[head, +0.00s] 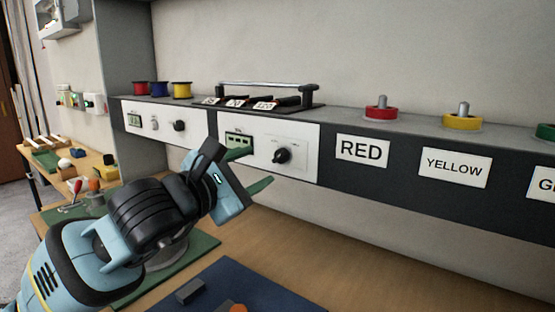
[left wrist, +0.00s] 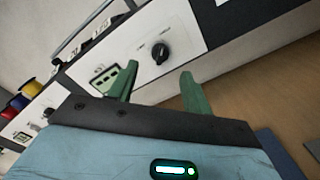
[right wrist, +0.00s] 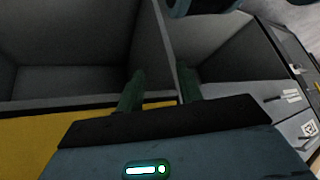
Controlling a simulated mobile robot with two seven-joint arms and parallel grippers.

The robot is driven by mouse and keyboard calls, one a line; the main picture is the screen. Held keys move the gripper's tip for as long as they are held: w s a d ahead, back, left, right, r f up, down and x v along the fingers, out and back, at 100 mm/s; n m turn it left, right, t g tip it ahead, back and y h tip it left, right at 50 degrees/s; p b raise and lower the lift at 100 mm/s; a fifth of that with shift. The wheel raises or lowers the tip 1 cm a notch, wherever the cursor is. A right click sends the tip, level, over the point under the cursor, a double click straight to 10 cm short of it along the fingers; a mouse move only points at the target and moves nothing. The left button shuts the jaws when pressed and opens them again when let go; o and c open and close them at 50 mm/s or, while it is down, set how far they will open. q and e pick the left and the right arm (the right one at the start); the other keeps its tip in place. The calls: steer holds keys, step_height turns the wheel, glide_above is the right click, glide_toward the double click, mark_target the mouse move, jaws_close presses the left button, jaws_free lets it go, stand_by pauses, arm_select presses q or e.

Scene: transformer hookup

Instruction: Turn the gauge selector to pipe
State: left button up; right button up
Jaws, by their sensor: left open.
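A black knob (head: 282,156) sits on a white panel on the dark shelf front, with small marks around it that I cannot read. The knob shows in the left wrist view (left wrist: 160,53) just ahead of and between the fingertips. My left gripper (head: 252,169) is open and apart from the knob, its green fingers left of it in the head view. A second black knob (head: 179,126) is on the panel further left. Which one is the gauge selector I cannot read. My right gripper (right wrist: 161,75) has its fingers apart with nothing held, above grey compartments.
A green display (head: 239,140) is beside the knob. Red (head: 381,109) and yellow (head: 462,118) rings stand on the shelf. A black rack with a handle (head: 267,87) sits above the panel. A dark blue mat (head: 255,291) lies on the table below.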

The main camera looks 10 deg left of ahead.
mark_target(277, 158)
arm_select(q)
steer(key=shift+p+x, duration=0.6)
steer(key=shift+x, duration=3)
steer(key=c, duration=0.9)
steer(key=shift+c, duration=0.2)
